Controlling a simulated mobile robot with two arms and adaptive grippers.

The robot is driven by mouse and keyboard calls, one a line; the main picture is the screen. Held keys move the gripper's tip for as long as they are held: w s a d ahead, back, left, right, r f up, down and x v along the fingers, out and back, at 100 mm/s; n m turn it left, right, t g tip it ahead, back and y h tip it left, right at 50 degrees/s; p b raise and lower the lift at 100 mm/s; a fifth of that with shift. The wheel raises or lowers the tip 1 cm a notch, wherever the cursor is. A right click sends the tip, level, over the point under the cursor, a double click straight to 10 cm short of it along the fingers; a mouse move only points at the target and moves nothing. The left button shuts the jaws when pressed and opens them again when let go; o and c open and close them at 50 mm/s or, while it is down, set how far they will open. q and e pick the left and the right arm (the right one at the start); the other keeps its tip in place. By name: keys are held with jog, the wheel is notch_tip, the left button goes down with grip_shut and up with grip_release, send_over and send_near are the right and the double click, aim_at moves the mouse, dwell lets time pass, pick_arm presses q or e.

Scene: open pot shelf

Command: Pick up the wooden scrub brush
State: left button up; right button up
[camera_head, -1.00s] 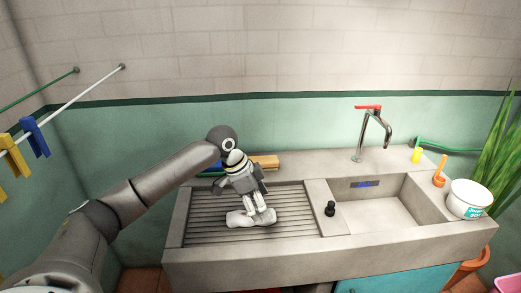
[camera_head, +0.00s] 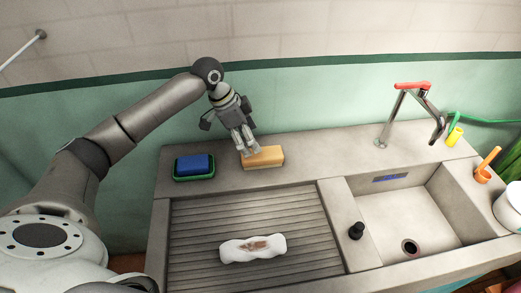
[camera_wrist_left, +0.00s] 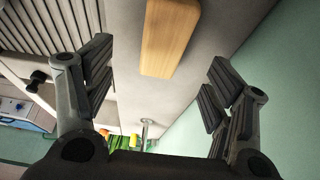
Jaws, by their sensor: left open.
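The wooden scrub brush (camera_head: 264,157) lies on the back ledge of the sink, behind the ribbed drainboard. Its plain tan wooden block also shows in the left wrist view (camera_wrist_left: 168,38), between and beyond the open fingers. My left gripper (camera_head: 246,148) is above the left end of the brush, pointing down, with its fingers apart. In the left wrist view the gripper (camera_wrist_left: 155,95) is open and empty. Whether a fingertip touches the brush cannot be told. My right gripper is not in view.
A blue sponge (camera_head: 195,164) in a green dish (camera_head: 180,178) sits left of the brush. A stained white cloth (camera_head: 252,247) lies on the ribbed drainboard (camera_head: 300,215). A dark stopper (camera_head: 356,231) stands beside the basin (camera_head: 400,215). The faucet (camera_head: 405,112) rises at the back right.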

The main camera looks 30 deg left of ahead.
aim_at(261, 153)
pick_arm(q)
jog(key=x, duration=0.3)
jog(key=shift+d+f, duration=0.2)
jog(key=shift+d, duration=0.05)
jog(key=shift+w+d+f+p, duration=0.15)
jog(key=shift+w+f+p, duration=0.2)
jog(key=shift+f, duration=0.25)
jog(key=p+x, duration=0.1)
jog(key=x, duration=0.2)
jog(key=shift+w+d+f, duration=0.1)
jog(key=shift+w+f, duration=0.05)
jog(key=shift+w, duration=0.1)
jog(key=shift+w+d+f, duration=0.1)
jog(key=shift+w+f, duration=0.05)
jog(key=shift+f, duration=0.3)
jog(key=shift+c, duration=0.2)
jog(key=c, duration=1.1)
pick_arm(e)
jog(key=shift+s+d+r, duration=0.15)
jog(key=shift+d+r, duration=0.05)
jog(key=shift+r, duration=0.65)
pick_arm(q)
jog(key=shift+r, duration=0.1)
